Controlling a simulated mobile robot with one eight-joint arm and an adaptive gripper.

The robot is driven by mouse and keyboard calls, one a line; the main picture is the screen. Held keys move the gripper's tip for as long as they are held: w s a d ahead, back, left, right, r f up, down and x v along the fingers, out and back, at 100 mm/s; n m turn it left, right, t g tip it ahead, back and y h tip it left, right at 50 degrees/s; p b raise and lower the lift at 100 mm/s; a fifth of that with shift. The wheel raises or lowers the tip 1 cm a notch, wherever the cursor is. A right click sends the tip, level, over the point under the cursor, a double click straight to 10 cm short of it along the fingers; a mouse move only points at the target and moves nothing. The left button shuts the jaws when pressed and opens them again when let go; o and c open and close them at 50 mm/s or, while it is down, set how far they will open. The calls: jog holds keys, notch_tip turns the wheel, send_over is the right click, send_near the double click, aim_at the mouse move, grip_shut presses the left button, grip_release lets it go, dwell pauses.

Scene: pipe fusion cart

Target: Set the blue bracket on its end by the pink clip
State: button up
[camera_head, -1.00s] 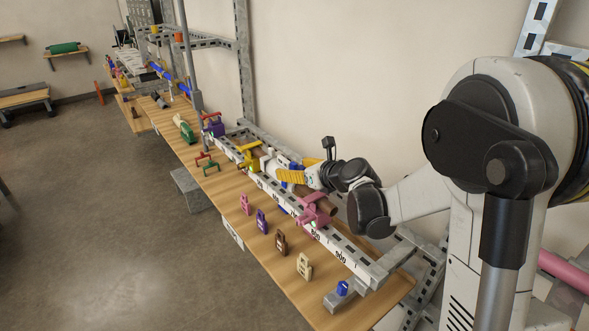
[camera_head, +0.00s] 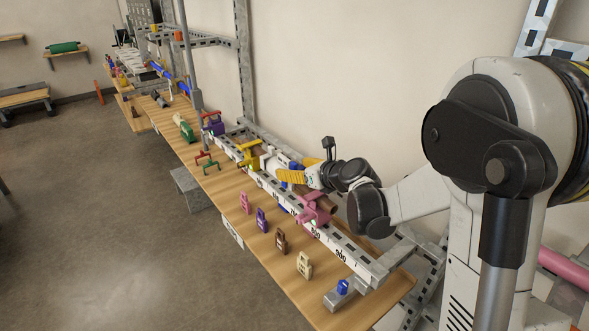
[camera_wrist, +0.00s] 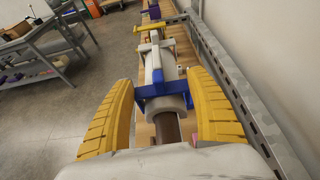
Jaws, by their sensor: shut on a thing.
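The blue bracket (camera_wrist: 160,93) is between the two yellow fingers of my gripper (camera_wrist: 161,82) in the wrist view. It looks upright, with a crossbar and two prongs, in front of a white pipe end (camera_wrist: 170,107). My gripper (camera_head: 290,176) is shut on the bracket, above the rail in the head view. The fingers partly hide the bracket there, so only bits of blue show. The pink clip (camera_head: 316,209) sits on the rail to the right of and nearer than my gripper, around a brown pipe. Whether the bracket touches the rail is hard to tell.
The long grey rail (camera_head: 352,257) runs along the wooden bench (camera_head: 235,190). A yellow clamp (camera_head: 249,155) stands farther along it. Several small coloured tags, such as the tan one (camera_head: 304,265), stand along the bench's front. A blue block on a grey base (camera_head: 342,290) is at the near end.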

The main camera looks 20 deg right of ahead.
jog(key=o, duration=1)
